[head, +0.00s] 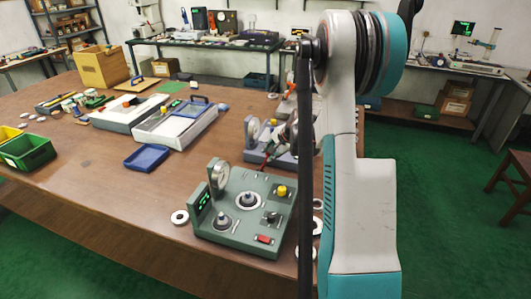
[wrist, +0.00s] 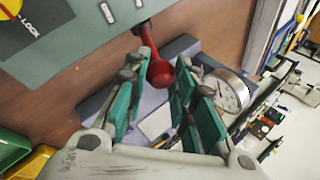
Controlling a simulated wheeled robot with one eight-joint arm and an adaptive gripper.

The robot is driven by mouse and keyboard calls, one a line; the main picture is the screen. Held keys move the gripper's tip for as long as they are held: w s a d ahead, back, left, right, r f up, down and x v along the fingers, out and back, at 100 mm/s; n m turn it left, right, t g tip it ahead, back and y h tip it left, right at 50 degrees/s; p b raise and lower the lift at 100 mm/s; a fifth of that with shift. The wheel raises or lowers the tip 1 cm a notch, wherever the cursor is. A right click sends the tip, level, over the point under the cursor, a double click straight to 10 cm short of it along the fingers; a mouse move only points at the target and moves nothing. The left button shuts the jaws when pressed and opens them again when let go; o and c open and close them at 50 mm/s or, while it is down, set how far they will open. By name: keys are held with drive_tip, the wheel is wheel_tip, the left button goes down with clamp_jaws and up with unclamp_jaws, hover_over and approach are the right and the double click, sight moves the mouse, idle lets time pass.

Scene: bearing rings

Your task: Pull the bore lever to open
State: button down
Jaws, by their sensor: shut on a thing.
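The green-grey bearing gauge box (head: 232,229) stands near the table's front edge, with a dial, a green display and a yellow knob (head: 282,190). In the wrist view its panel (wrist: 75,45) fills the upper left. The red lever (wrist: 161,72) sticks out from the box's edge and ends in a round red knob; it also shows in the head view (head: 267,154). My gripper (wrist: 164,62) has its green-padded fingers on either side of the red lever, shut on it. In the head view my arm hides part of the gripper.
A blue-grey device (head: 252,152) with a dial stands just behind the box; its dial (wrist: 230,92) is close to my fingers. Metal rings (head: 180,217) lie beside the box. A blue tray (head: 146,158) and green bin (head: 27,152) are further left.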

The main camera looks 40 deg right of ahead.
drive_tip(key=shift+s+d+f, duration=0.3)
drive_tip(key=shift+s+f, duration=0.05)
drive_tip(key=shift+s, duration=0.2)
drive_tip(key=c, duration=1.3)
unclamp_jaws()
drive_tip(key=shift+s+d, duration=0.1)
drive_tip(key=v, duration=1.2)
